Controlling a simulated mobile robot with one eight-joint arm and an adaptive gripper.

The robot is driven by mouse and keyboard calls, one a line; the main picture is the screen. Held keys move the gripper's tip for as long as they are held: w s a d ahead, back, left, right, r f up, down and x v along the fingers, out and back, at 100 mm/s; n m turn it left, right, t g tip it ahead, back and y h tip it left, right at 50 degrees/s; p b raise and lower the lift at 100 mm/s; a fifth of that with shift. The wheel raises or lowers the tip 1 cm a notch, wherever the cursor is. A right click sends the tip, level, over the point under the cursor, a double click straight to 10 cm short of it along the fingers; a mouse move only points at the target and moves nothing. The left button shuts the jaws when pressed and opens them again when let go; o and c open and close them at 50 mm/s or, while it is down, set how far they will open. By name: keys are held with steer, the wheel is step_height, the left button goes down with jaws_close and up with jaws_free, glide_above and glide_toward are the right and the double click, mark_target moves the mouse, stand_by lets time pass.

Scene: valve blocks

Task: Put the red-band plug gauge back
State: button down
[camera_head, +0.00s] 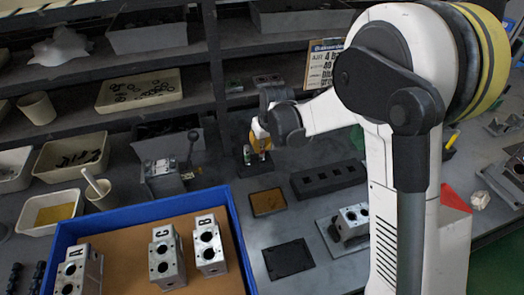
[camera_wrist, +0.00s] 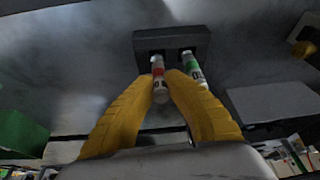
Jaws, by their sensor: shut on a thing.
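The red-band plug gauge (camera_wrist: 158,72), a pale cylinder with a red band, is between the yellow fingertips of my gripper (camera_wrist: 161,88), which is shut on it. Its far end meets the left hole of a dark holder block (camera_wrist: 146,40) in the wrist view. I cannot tell how deep it sits in that hole. The green-band plug gauge (camera_wrist: 192,70) stands in the holder's right hole, close beside my right finger. In the head view my gripper (camera_head: 259,143) is over the holder (camera_head: 254,168) on the bench and hides most of the red-band gauge.
A small brown-topped tray (camera_head: 268,202) and a long black block with holes (camera_head: 328,179) lie near the holder. A grey fixture with a lever (camera_head: 165,176) stands to its left. A blue-rimmed tray (camera_head: 239,226) holds lettered valve blocks. A dark flat plate (camera_head: 289,259) lies in front.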

steer(key=shift+f, duration=0.45)
steer(key=shift+r, duration=0.15)
steer(key=c, duration=1.8)
jaws_free()
steer(key=shift+f, duration=0.2)
steer(key=shift+r, duration=0.15)
steer(key=p+v, duration=0.4)
steer(key=v, duration=0.8)
steer(key=s+d+r+m+t, duration=0.1)
steer(key=s+d+r, duration=0.3)
steer(key=s+r, duration=0.15)
steer(key=s+d+r+m+t, duration=0.1)
steer(key=s+d+r, duration=0.25)
steer(key=s, duration=0.35)
steer(key=shift+m+t+h, duration=0.7)
steer(key=shift+m, duration=0.1)
steer(key=s+d, duration=0.1)
steer(key=s, duration=0.3)
steer(key=s+d, duration=0.1)
steer(key=s, duration=0.3)
steer(key=s+d, duration=0.2)
steer(key=s, duration=0.2)
steer(key=shift+d, duration=0.1)
